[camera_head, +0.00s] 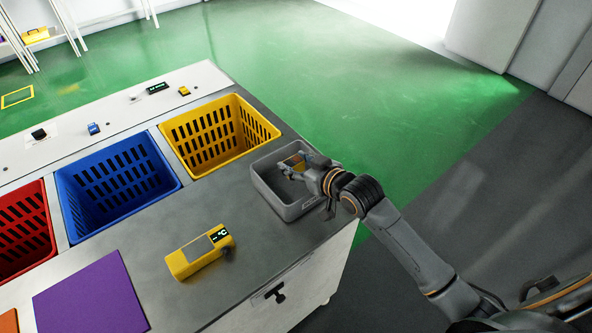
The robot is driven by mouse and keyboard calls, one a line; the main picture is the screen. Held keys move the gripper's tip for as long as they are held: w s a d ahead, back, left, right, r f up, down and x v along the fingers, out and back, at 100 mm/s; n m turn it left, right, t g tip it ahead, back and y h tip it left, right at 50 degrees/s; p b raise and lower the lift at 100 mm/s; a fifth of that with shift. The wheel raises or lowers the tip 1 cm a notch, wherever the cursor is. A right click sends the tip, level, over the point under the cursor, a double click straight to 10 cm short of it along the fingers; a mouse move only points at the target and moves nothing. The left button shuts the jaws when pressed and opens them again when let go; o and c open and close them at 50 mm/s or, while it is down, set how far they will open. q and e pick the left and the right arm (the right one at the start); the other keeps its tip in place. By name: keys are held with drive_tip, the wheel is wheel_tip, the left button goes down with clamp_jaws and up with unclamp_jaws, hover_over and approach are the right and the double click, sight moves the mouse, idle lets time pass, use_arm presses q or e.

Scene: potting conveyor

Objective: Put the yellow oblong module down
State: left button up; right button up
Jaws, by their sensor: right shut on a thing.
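My right gripper (291,171) is inside the opening of a small grey bin (297,207) at the right end of the grey tabletop. The fingers partly hide the piece. I cannot tell whether it touches the bin's floor or wall. My left gripper is not in view.
Yellow (245,112), blue (155,147) and red (45,192) slotted crates stand in a row left of the bin. A yellow handheld meter (184,267) and a purple mat (88,302) lie in front. Small items sit on the white strip (112,120) behind.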

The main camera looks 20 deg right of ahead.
drive_tip(key=shift+f+p, duration=0.3)
drive_tip(key=shift+f, duration=1.15)
drive_tip(key=shift+f, duration=0.65)
drive_tip(key=o, duration=1.2)
drive_tip(key=shift+r, duration=0.35)
drive_tip(key=v, duration=0.8)
drive_tip(key=b+v, duration=0.1)
drive_tip(key=v, duration=0.3)
drive_tip(key=shift+r, duration=0.35)
drive_tip(key=shift+f, duration=0.1)
